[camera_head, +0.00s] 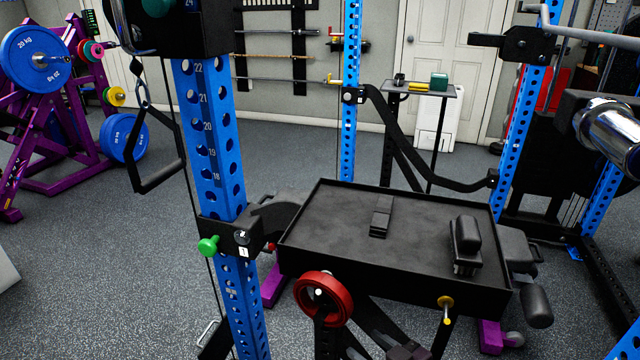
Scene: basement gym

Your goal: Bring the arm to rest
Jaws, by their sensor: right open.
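Part of what looks like my right gripper (407,351) shows at the bottom edge, dark against the dark frame under the tray. Its fingertips are hard to make out, and nothing is seen held in it. It is below and in front of the black tray (330,262), apart from the things on it. My left gripper is not in view.
A flat black piece (381,216) and a black blocky object (466,245) lie on the tray. A blue rack upright (212,135) stands left of it, with a red ring (323,298) in front. Open floor (90,270) lies at left.

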